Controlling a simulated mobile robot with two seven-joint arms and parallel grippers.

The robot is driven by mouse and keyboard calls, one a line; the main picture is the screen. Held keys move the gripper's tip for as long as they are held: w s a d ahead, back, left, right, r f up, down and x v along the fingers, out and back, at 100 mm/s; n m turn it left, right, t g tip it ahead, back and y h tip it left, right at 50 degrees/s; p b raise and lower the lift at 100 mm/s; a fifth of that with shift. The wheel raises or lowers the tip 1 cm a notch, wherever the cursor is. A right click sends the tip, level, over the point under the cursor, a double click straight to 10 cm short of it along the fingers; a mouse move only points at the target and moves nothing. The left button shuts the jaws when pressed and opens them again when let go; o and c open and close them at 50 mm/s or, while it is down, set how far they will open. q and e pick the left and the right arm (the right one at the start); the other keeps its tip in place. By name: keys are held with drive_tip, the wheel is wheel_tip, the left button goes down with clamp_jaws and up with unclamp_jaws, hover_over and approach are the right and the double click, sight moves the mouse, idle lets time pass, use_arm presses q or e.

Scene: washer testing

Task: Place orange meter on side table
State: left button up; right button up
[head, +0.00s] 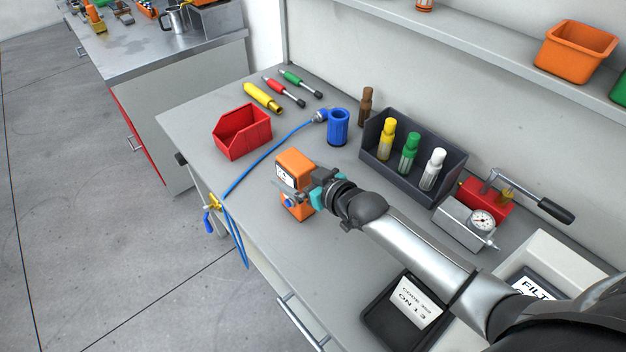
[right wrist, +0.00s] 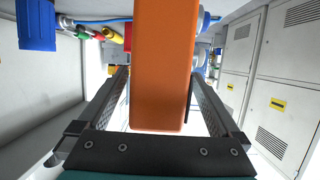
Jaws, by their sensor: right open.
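The orange meter (head: 293,168) stands upright on the grey workbench (head: 330,258), near its front edge, with a small display on its face. In the right wrist view the orange meter (right wrist: 165,70) fills the middle of the picture, between the two fingers. My right gripper (head: 296,196) reaches in from the right at the meter and is open around it; its fingers (right wrist: 165,105) lie on either side of the orange body. I cannot tell whether a finger touches it. My left gripper is not in view. Which surface is the side table is not certain.
A red bin (head: 242,133), a blue cup (head: 338,127) and a blue hose (head: 262,160) lie near the meter. A dark tray (head: 420,172) holds several bottles. A gauge box (head: 465,222) is to the right. A separate metal-topped table (head: 150,45) stands at upper left, beyond a floor gap.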

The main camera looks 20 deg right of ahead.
drive_tip(key=p+v, duration=0.2)
drive_tip(key=v, duration=0.9)
drive_tip(key=shift+s, duration=0.3)
